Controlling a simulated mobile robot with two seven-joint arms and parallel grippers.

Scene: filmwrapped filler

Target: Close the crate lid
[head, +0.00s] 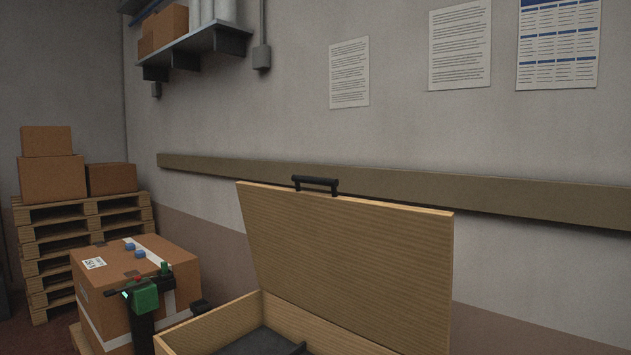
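The wooden crate (205,325) stands low in the head view, cut off by the bottom edge. Its lid (345,260) is open, standing up and leaning back from the crate's far side. A black handle (316,184) sits on the lid's top edge. A dark grey object (262,342) lies inside the crate; I cannot tell what it is.
Stacked pallets (75,235) bear more boxes behind. A wall rail (400,188) runs behind the lid. The space above the crate opening looks clear.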

